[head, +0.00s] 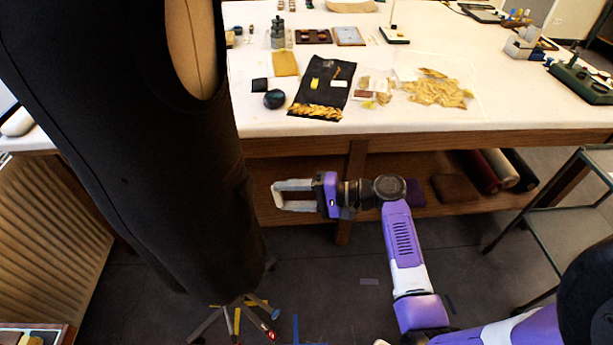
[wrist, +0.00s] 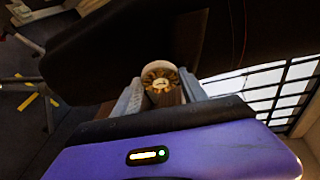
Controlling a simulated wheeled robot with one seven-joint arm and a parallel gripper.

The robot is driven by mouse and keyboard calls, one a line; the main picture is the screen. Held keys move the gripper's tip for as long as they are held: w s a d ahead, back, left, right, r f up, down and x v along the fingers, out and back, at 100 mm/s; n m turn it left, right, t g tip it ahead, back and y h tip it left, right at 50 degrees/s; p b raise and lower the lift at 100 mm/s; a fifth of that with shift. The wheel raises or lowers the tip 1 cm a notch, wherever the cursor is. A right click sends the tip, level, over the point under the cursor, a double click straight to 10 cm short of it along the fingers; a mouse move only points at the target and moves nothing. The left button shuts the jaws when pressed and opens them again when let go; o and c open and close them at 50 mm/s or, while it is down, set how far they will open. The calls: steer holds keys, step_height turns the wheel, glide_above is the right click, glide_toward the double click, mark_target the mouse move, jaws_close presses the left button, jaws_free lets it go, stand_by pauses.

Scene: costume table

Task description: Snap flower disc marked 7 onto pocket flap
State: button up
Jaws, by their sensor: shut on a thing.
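My gripper (head: 279,195) is at the right side of the black garment (head: 110,140) on the dress form, its fingers pointing left toward it. In the wrist view my gripper (wrist: 161,90) is shut on a small round disc with a gold flower pattern and a pale rim, the flower disc (wrist: 160,72). The number on the disc is too small to read. The dark garment (wrist: 110,60) fills much of the background behind the disc. I cannot tell whether the disc touches it. The pocket flap cannot be made out.
A white-topped table (head: 390,115) with a wooden front stands behind my gripper. It holds a black cloth piece (head: 322,83), gold lace (head: 437,90) and small tools. A metal-framed stand (head: 560,190) is at the right. Open floor lies below my gripper.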

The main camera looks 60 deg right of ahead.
steer(key=s+d+r+m+t+h, duration=0.1)
steer(key=s+d+r+m+t, duration=0.15)
steer(key=d, duration=0.25)
steer(key=shift+w+a+r, duration=0.1)
steer(key=shift+w+a, duration=0.8)
steer(key=shift+w, duration=0.3)
steer(key=shift+w+a+r, duration=0.1)
steer(key=shift+w+a, duration=0.75)
steer(key=shift+w, duration=0.3)
steer(key=shift+w+a, duration=0.9)
steer(key=shift+w, duration=0.3)
steer(key=shift+s+a+p, duration=0.1)
steer(key=shift+p, duration=0.2)
steer(key=shift+w+a, duration=0.35)
steer(key=shift+w, duration=0.1)
steer(key=o, duration=1.8)
steer(key=shift+o, duration=0.2)
steer(key=s+d, duration=0.5)
steer(key=s, duration=0.1)
steer(key=shift+d, duration=0.15)
